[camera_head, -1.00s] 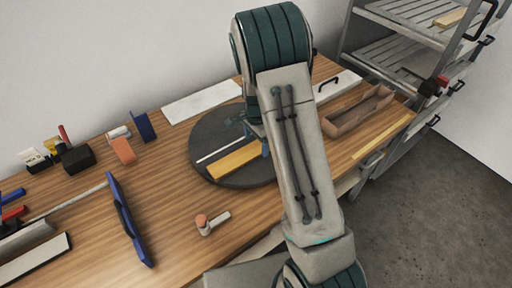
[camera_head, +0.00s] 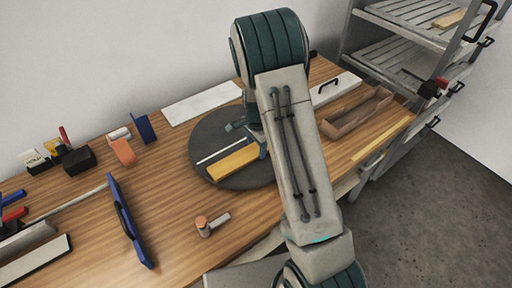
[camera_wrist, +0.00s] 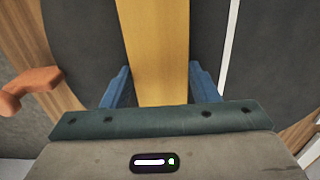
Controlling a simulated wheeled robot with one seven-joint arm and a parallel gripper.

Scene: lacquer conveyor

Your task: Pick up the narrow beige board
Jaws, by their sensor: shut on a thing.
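The narrow beige board (camera_head: 228,163), yellow-tan here, is at the dark round turntable (camera_head: 208,131). In the wrist view the board (camera_wrist: 157,45) runs straight up from between my fingers. My gripper (camera_wrist: 160,80) has its blue fingers against the board's two long edges, shut on it. In the head view my gripper (camera_head: 262,150) is at the board's right end, partly hidden by my arm. I cannot tell whether the board rests on the turntable or is slightly above it.
A thin white strip (camera_head: 221,151) lies on the turntable beside the board. An open brown tray (camera_head: 345,120) and a pale yellow strip (camera_head: 383,137) are to the right.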

